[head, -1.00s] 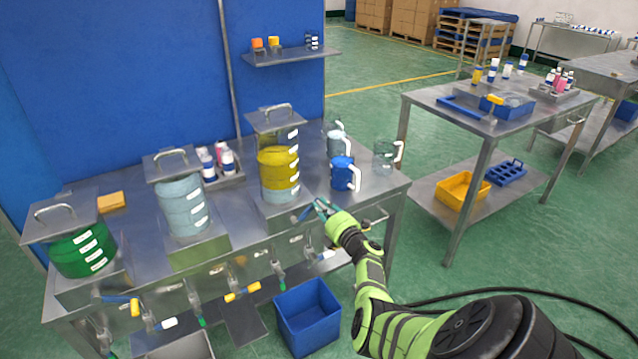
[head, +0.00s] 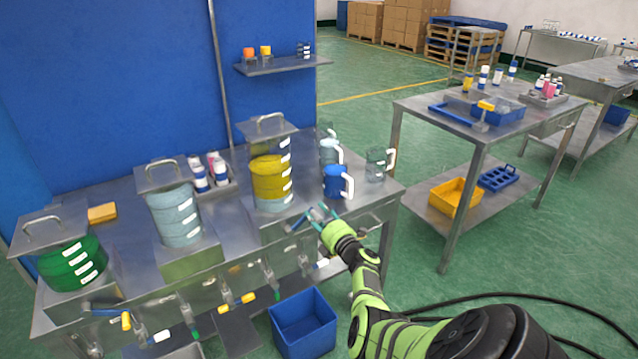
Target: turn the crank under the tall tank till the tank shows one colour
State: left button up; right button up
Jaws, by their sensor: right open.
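The tall tank (head: 271,178) stands on the steel bench under a lidded top with a handle. It shows two colours: a thick yellow layer above a pale blue layer. A blue crank handle (head: 297,224) sticks out at the front of its base. My right gripper (head: 318,215) is open just to the right of the crank handle, its fingers pointing up and left. I cannot tell whether a finger touches the handle. My left gripper is not in view.
A pale blue tank (head: 176,218) and a green tank (head: 72,262) stand to the left. A blue jug (head: 336,181) and a clear jug (head: 377,165) stand right behind my gripper. Taps (head: 240,301) line the bench front above a blue bin (head: 303,325).

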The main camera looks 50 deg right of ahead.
jog(key=shift+a, duration=0.1)
jog(key=shift+s+a+f, duration=0.15)
jog(key=shift+s+a, duration=0.05)
jog(key=shift+s, duration=0.35)
jog(key=v, duration=1)
jog(key=shift+s, duration=0.45)
